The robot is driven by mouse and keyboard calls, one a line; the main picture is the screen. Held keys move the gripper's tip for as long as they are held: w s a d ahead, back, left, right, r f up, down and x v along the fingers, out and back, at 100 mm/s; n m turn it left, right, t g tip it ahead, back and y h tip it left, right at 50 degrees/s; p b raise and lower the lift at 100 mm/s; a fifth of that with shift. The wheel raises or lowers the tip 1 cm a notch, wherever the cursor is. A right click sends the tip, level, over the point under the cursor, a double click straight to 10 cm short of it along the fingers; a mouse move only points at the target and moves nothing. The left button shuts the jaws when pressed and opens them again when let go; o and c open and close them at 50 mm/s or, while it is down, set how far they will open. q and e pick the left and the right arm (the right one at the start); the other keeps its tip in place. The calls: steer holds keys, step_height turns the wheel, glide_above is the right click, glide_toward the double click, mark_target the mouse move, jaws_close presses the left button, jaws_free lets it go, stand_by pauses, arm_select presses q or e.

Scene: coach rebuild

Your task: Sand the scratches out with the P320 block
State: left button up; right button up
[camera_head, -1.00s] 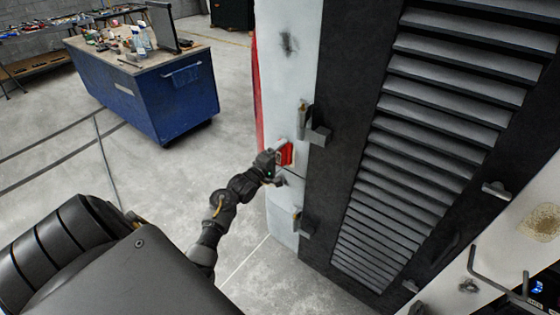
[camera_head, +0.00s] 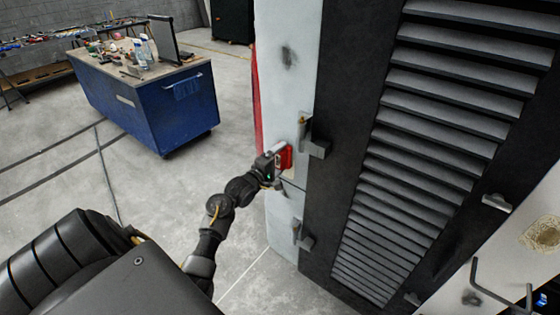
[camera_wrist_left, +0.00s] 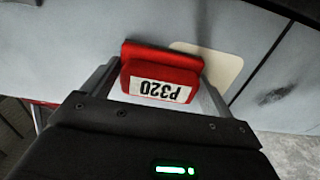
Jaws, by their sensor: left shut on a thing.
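The red P320 block (camera_head: 285,159) is held against, or very close to, the pale side panel (camera_head: 284,95) of the coach. A cream patch (camera_wrist_left: 222,66) shows partly behind and beside the block. A dark smudge (camera_wrist_left: 274,95) shows farther right there. Another dark smudge (camera_head: 288,56) is higher on the panel. My right gripper is not in view.
Metal brackets (camera_head: 318,148) stick out just right of the block. A dark louvred panel (camera_head: 430,130) fills the right. A blue workbench (camera_head: 160,108) with bottles and tools stands at the back left. The concrete floor between is clear.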

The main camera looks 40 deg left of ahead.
mark_target(280, 168)
arm_select(q)
steer(key=shift+f+b, duration=0.8)
steer(key=shift+f, duration=1.05)
steer(key=shift+d+f+b, duration=0.1)
steer(key=shift+f+b, duration=1.8)
steer(key=shift+f, duration=1.8)
steer(key=shift+s+r+p, duration=0.1)
steer(key=shift+s+p, duration=0.35)
steer(key=shift+p, duration=0.2)
steer(key=shift+s+p, duration=1.35)
steer(key=shift+s, duration=1.15)
